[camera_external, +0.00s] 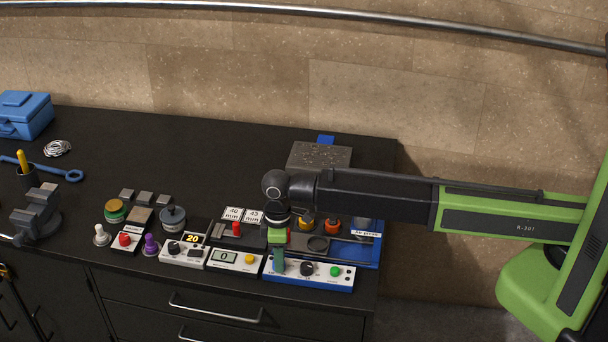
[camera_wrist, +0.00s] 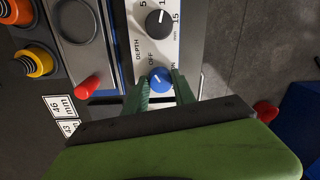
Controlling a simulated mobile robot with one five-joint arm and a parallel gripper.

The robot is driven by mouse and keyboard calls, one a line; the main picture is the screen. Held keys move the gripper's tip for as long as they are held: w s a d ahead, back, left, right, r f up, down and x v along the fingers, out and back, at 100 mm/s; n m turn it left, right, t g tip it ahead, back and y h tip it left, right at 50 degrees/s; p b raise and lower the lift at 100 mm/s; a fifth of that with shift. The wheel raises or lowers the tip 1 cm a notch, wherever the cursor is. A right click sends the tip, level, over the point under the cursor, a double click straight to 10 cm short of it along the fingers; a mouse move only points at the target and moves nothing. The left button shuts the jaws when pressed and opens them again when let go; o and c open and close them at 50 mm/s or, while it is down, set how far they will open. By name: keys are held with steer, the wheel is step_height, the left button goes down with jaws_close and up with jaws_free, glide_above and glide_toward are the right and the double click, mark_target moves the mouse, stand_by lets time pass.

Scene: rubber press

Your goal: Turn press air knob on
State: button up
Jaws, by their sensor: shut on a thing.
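The small blue knob (camera_wrist: 160,78) sits on the white panel of the press box (camera_wrist: 187,45) in the wrist view. An "OFF" label is just above and left of it, and a partly covered "ON" label is to its right. A pale pointer line shows on the knob; its exact setting is hard to read. My gripper (camera_wrist: 160,88) points at the panel with its green fingers on both sides of the knob, shut on it. In the external view my gripper (camera_external: 278,262) reaches down to the left end of the press box (camera_external: 320,282) and hides the knob.
A black depth dial (camera_wrist: 159,22) and a green button (camera_external: 335,271) are on the same panel. Orange (camera_external: 332,226) and yellow knobs stand behind it. A red knob (camera_external: 236,229) and small control boxes (camera_external: 235,261) are to the left. The bench's front edge is close.

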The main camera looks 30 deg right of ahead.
jaws_close()
steer(key=m, duration=0.8)
steer(key=shift+s+m, duration=0.15)
steer(key=shift+m, duration=0.15)
steer(key=m, duration=0.4)
steer(key=shift+t, duration=0.3)
steer(key=m, duration=0.4)
steer(key=shift+a+m, duration=0.1)
steer(key=shift+m, duration=0.2)
steer(key=o, duration=1.1)
jaws_free()
